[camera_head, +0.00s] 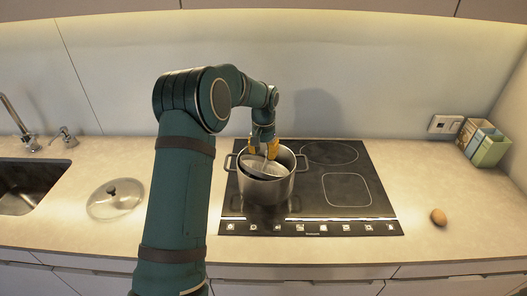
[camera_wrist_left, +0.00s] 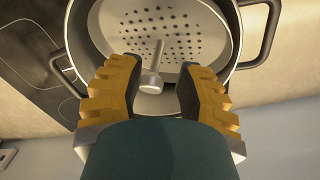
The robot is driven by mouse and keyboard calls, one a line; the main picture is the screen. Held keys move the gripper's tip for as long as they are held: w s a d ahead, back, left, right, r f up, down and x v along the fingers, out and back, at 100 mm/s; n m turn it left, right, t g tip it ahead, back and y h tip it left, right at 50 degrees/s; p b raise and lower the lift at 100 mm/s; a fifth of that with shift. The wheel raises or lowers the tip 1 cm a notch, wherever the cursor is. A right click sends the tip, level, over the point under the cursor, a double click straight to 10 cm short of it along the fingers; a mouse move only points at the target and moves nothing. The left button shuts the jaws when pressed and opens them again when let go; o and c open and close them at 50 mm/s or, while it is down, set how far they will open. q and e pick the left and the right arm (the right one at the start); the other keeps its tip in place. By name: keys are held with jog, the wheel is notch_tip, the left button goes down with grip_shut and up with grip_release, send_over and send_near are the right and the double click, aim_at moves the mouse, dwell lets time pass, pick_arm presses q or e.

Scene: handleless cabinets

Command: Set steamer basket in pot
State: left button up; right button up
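The steel pot (camera_head: 266,191) stands on the left part of the cooktop. The steamer basket (camera_head: 256,166), a perforated metal dish with a central post, is inside the pot's mouth and looks tilted in the head view. In the left wrist view the basket (camera_wrist_left: 185,22) lies within the rim of the pot (camera_wrist_left: 76,38), its post and knob pointing toward me. My left gripper (camera_head: 263,150) is over the pot; in the wrist view its yellow fingers (camera_wrist_left: 156,76) stand apart on both sides of the knob, with gaps visible. My right gripper is not in view.
A glass lid (camera_head: 115,198) lies on the counter at left, near the sink (camera_head: 18,204) and tap. An egg (camera_head: 438,216) sits at right. A divided box (camera_head: 487,146) and a wall socket (camera_head: 445,124) are at the back right. The cooktop's right side (camera_head: 345,188) is clear.

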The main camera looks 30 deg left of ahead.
aim_at(264, 169)
pick_arm(q)
jog(key=shift+r, duration=0.1)
jog(key=shift+r, duration=0.3)
notch_tip(264, 169, up, 12)
jog(key=p, duration=0.1)
jog(key=shift+r, duration=0.25)
jog(key=shift+s+f, duration=0.1)
dwell(0.5)
